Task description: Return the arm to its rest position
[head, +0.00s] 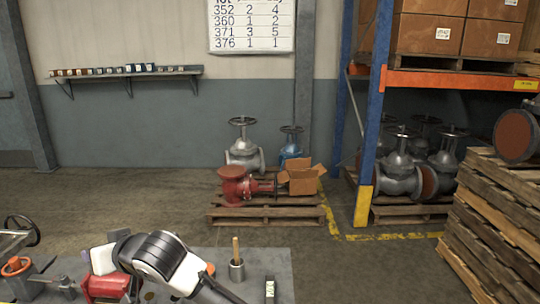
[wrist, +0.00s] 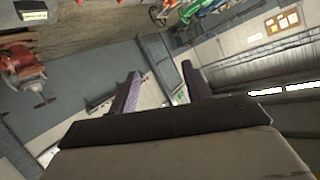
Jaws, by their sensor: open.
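My gripper (wrist: 160,70) shows in the wrist view with its two dark purple fingers spread apart. Nothing is between the fingers. It points across the room, toward a grey-blue wall and a bright strip of windows, and the view is strongly tilted. In the head view my white and black arm (head: 165,262) is bent over the grey bench top (head: 262,262) at the bottom. I cannot make out the fingers there.
Beyond open floor, a pallet (head: 262,218) holds valves and an open carton (head: 301,178). Stacked pallets (head: 490,225) and a rack post (head: 372,120) stand at right.

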